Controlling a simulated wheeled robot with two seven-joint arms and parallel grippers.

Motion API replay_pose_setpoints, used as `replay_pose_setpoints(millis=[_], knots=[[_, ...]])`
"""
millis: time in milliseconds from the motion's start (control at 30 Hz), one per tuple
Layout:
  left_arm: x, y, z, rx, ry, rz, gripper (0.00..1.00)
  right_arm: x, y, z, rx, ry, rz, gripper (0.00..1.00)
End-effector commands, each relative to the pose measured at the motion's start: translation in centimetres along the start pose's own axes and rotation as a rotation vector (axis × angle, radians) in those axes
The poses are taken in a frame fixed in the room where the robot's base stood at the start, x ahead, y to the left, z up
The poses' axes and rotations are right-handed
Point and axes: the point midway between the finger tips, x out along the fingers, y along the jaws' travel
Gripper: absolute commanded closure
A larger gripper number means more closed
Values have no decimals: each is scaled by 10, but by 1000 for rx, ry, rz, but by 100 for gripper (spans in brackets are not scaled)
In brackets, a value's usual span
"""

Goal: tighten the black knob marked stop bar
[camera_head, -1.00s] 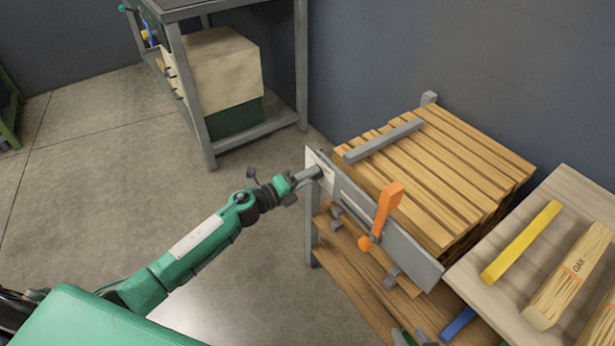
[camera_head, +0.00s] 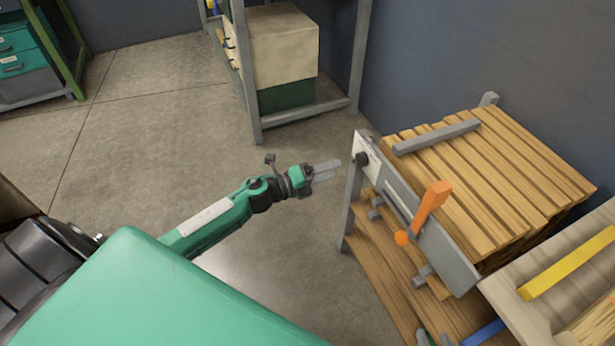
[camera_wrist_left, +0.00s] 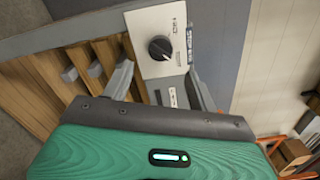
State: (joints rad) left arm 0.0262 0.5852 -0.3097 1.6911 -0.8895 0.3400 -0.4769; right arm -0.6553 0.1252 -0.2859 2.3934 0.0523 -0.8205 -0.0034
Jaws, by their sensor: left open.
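The black knob (camera_head: 361,158) sits on a pale plate (camera_head: 369,172) at the left end of the grey rack's front panel. In the left wrist view, the round knob (camera_wrist_left: 160,47) has a light pointer mark, and the plate's lettering is too small to read surely. My left gripper (camera_head: 327,171) is open and empty, a short way left of the knob and apart from it. Its fingers (camera_wrist_left: 160,92) show below the knob in the wrist view. What seems to be my right gripper (camera_head: 428,338) is cut off at the bottom edge.
Planks (camera_head: 480,180) lie behind the panel under a grey bar (camera_head: 436,136). A yellow strip (camera_head: 570,264) lies at right. The floor left of the rack is clear.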

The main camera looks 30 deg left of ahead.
Motion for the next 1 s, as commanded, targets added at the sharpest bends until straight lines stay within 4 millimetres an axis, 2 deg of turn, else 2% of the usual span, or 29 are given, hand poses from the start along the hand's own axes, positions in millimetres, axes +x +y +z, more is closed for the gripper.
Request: replay_pose_setpoints(millis=[33, 200, 400, 1000], knots=[[-10, 1, -1, 0, 1, 3, 41, 0, 0, 0, 0, -1, 0, 64], [-37, 1, -1, 0, 1, 3, 41, 0, 0, -1, 1, 1, 1, 64], [-56, 0, 0, 0, 1, 1, 41, 0, 0, -2, 2, 3, 1, 64], [-60, 0, 0, 1, 1, 1, 41, 0, 0, -2, 2, 4, 0, 64]])
